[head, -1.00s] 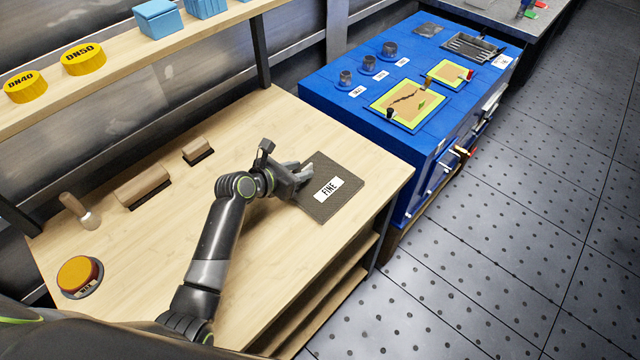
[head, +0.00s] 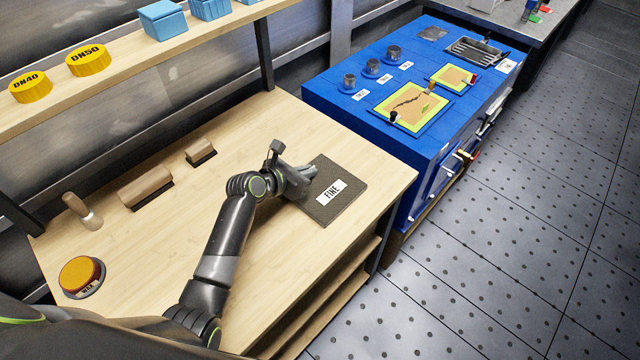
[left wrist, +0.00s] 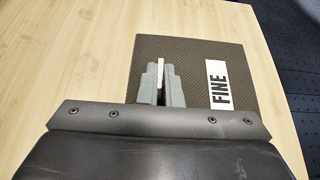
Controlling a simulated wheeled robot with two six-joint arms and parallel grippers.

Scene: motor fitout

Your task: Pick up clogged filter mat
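A dark square filter mat (head: 345,204) with a white FINE label lies flat near the right end of the wooden bench. It also shows in the left wrist view (left wrist: 207,55). No mat marked as clogged can be told apart. My left gripper (head: 310,174) is low at the mat's left part. In the left wrist view, my left gripper's fingers (left wrist: 161,78) are close together, with a narrow pale upright strip between them, seemingly a tab on the mat. The fingers hide the tab's lower part. My right gripper is not in view.
A shelf (head: 130,70) with yellow caps and blue boxes runs behind. A blue cabinet (head: 340,110) stands beyond the bench's right end.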

